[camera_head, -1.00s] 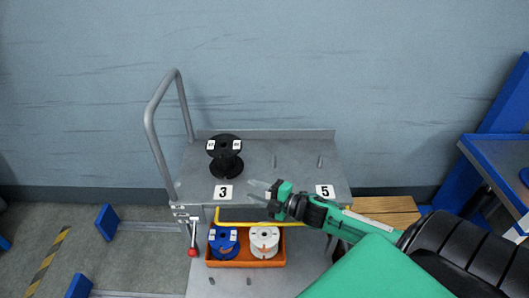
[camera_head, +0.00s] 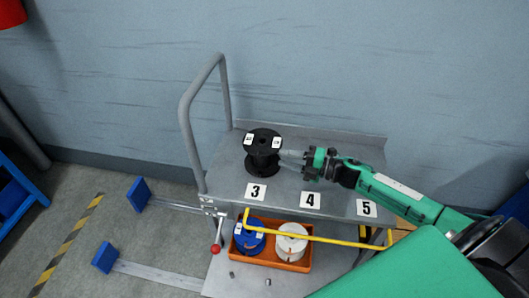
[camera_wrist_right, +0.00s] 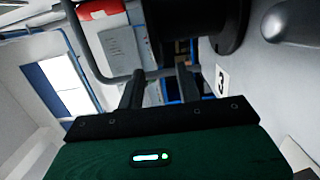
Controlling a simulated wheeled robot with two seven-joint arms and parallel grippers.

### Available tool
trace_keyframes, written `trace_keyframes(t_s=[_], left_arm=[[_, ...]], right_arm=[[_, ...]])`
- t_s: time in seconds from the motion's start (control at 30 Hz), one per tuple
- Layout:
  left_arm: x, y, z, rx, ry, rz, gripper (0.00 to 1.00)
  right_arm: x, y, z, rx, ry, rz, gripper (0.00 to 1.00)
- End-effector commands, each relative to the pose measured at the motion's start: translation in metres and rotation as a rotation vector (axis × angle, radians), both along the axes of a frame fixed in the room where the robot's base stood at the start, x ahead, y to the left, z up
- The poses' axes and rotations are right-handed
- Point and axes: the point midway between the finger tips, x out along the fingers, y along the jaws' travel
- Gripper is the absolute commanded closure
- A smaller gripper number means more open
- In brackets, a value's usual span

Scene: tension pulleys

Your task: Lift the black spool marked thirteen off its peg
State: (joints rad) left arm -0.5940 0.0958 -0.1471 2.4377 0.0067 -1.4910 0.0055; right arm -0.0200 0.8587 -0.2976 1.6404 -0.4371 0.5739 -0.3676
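The black spool (camera_head: 263,152) stands upright on the cart's top shelf, behind the tag 3. White labels sit on its top flange, but their print is too small to read. Its peg is hidden by the spool. My right gripper (camera_head: 292,159) is just right of the spool, with its fingers pointing at the spool's side. I cannot tell if they touch it. In the right wrist view the two fingers (camera_wrist_right: 160,88) are apart with nothing held between them, and the dark spool (camera_wrist_right: 218,22) is at the upper right. My left gripper is not in view.
The grey cart shelf (camera_head: 230,180) has tags 3 (camera_head: 256,192), 4 (camera_head: 311,200) and 5 (camera_head: 367,208) on its front edge. A tall handle (camera_head: 190,125) rises at the left. Below, an orange bin (camera_head: 272,263) holds a blue spool (camera_head: 249,238) and a white spool (camera_head: 291,240).

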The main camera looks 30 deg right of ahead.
Motion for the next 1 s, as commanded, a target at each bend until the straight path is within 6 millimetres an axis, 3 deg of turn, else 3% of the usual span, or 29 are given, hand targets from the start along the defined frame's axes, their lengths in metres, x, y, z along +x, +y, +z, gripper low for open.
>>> trace_keyframes(t_s=[0.5, 0.97, 1.0], left_arm=[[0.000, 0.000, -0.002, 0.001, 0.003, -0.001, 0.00], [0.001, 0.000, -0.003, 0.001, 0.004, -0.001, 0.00], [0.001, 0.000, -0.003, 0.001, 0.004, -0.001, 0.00]], right_arm=[[0.053, 0.054, 0.001, 0.001, -0.001, -0.001, 0.65], [0.060, 0.061, 0.000, 0.000, 0.000, -0.001, 0.65], [0.060, 0.061, 0.000, 0.000, 0.000, -0.001, 0.72]])
